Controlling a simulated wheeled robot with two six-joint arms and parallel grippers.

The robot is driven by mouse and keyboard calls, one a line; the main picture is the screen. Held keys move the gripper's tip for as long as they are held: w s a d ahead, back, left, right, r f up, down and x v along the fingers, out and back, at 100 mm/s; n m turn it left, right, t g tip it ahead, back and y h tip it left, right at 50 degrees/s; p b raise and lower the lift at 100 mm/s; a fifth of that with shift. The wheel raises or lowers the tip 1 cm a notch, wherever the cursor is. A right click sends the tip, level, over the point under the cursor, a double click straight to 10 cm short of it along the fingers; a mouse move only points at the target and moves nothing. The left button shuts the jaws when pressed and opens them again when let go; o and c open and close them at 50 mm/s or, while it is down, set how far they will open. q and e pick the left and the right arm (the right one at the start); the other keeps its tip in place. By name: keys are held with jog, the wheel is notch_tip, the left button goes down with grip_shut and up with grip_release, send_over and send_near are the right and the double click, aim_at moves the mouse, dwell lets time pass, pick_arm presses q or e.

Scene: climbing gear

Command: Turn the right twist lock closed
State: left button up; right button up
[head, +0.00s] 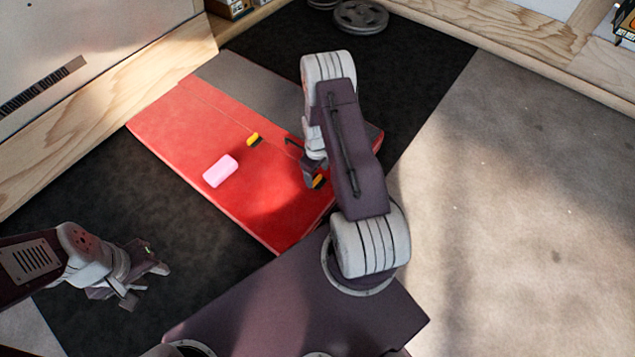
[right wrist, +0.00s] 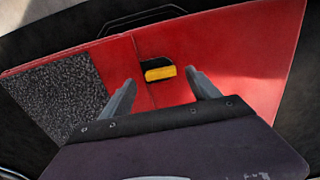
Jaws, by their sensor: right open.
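The right twist lock (head: 319,181) is a small yellow piece on black at the near right of a red case or pad (head: 275,236). My right gripper (head: 301,163) is right by it and partly covers it. In the right wrist view the yellow lock (right wrist: 160,74) lies crosswise on its black base, between and slightly beyond my two open, empty fingers (right wrist: 160,84). I see no contact. The left twist lock (head: 253,139), also yellow and black, sits farther left along the same seam. My left gripper (head: 148,286) is open and empty over dark floor.
A pink block (head: 220,170) lies on the red surface left of the locks. A grey textured panel (right wrist: 55,96) adjoins the red part. A black handle (right wrist: 142,20) shows at the edge. Weight plates (head: 360,17) lie at the back. The carpet at the right is clear.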

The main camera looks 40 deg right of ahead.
aim_at(317, 181)
notch_tip(317, 181, down, 4)
jog(key=shift+w+a+r+b, duration=0.15)
jog(key=shift+r+b, duration=0.1)
jog(key=shift+b, duration=0.5)
pick_arm(q)
jog(key=f, duration=0.2)
jog(key=shift+w+a+f, duration=0.1)
jog(key=shift+a+f, duration=0.2)
jog(key=shift+a, duration=0.05)
pick_arm(e)
jog(key=shift+r, duration=0.1)
jog(key=shift+w, duration=0.1)
jog(key=shift+c, duration=0.3)
